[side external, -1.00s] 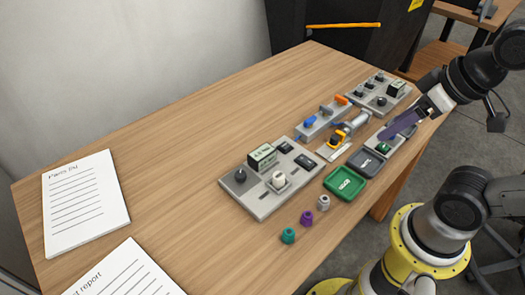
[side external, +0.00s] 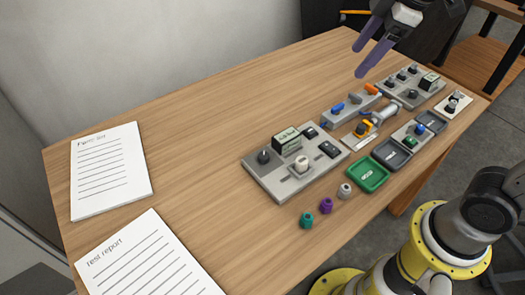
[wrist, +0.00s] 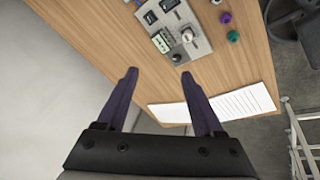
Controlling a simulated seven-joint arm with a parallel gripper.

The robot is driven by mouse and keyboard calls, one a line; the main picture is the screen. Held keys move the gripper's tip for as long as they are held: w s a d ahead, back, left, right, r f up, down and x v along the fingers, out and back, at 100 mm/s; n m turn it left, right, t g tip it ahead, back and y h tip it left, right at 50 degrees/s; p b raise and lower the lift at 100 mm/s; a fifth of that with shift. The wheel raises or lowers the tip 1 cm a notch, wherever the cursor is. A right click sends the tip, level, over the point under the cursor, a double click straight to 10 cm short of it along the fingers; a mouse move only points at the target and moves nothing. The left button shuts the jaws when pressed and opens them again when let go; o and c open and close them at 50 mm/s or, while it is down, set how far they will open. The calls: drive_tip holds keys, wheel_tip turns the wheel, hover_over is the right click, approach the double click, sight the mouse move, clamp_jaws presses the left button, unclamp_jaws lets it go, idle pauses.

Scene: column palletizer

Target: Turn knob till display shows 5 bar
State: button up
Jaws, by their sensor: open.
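A grey panel (side external: 258,176) on the table carries a boxy display (side external: 286,140), a dark knob (side external: 263,156) and a white knob (side external: 301,163). The display's reading is too small to tell. The panel also shows in the wrist view, with the display (wrist: 161,41), white knob (wrist: 187,34) and dark knob (wrist: 175,59). A second panel at the back right has another display (side external: 430,82) and several dark knobs. My gripper (side external: 358,62) is open and empty, above the table's far side. Its purple fingers (wrist: 159,75) are apart, touching nothing.
A green tray (side external: 369,188) and a dark tray (side external: 392,153) lie along the right edge. Teal (side external: 306,220), purple (side external: 326,205) and grey (side external: 345,190) pieces stand near the front edge. Printed sheets (side external: 110,185) lie at left. The middle-left tabletop is clear.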

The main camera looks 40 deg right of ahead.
drive_tip(key=w+a+f+n+g, duration=0.1)
drive_tip(key=w+a+f+n, duration=0.15)
drive_tip(key=w, duration=0.35)
drive_tip(key=n+g, duration=0.3)
hover_over(262, 156)
wheel_tip(262, 156, down, 14)
drive_tip(key=shift+h, duration=0.3)
wheel_tip(262, 156, down, 14)
drive_tip(key=shift+r, duration=0.2)
clamp_jaws()
